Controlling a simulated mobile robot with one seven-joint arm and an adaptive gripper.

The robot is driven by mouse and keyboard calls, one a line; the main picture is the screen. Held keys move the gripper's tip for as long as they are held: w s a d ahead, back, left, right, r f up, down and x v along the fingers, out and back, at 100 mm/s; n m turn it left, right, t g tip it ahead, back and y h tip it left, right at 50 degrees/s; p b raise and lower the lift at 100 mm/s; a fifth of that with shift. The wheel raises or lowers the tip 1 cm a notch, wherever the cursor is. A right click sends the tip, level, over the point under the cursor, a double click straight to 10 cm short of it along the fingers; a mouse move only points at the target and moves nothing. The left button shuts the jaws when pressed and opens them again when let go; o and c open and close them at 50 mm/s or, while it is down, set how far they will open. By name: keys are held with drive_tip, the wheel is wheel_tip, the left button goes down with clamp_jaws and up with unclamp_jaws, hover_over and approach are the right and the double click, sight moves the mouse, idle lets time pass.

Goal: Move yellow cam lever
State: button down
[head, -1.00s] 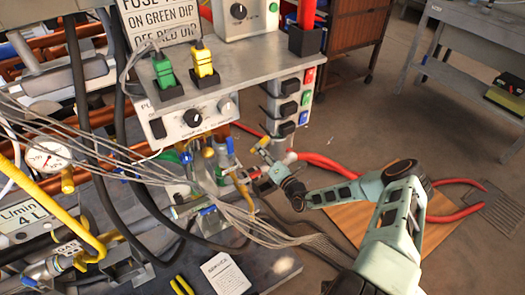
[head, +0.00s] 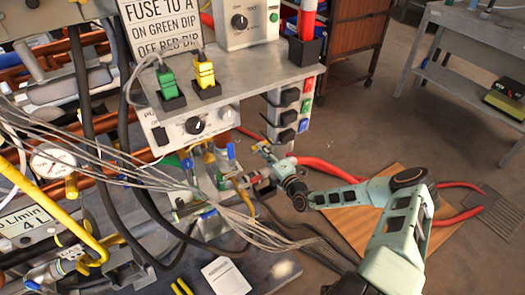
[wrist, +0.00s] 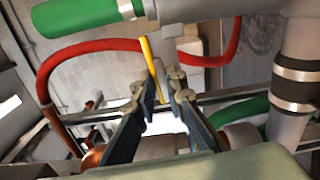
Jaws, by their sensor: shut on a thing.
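In the wrist view a thin yellow lever (wrist: 149,55) stands up between the two fingers of my gripper (wrist: 163,88), which are closed in on it from both sides. Its lower end runs down between the fingers, and what it attaches to is hidden. In the head view my gripper (head: 264,148) is small, at the pipe and valve cluster under the bench shelf, with a bit of yellow at its tips. The lever's exact tilt cannot be told there.
A green-handled part (wrist: 85,15) and a red hose (wrist: 95,52) are close around my gripper. Grey cables (head: 150,180) cross left of it, and a switch panel (head: 288,115) stands just above. A bench shelf (head: 235,75) overhangs. Floor to the right is open (head: 400,130).

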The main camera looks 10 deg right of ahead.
drive_tip(key=c, duration=2.2)
unclamp_jaws()
drive_tip(key=shift+c, duration=0.2)
drive_tip(key=v, duration=1.2)
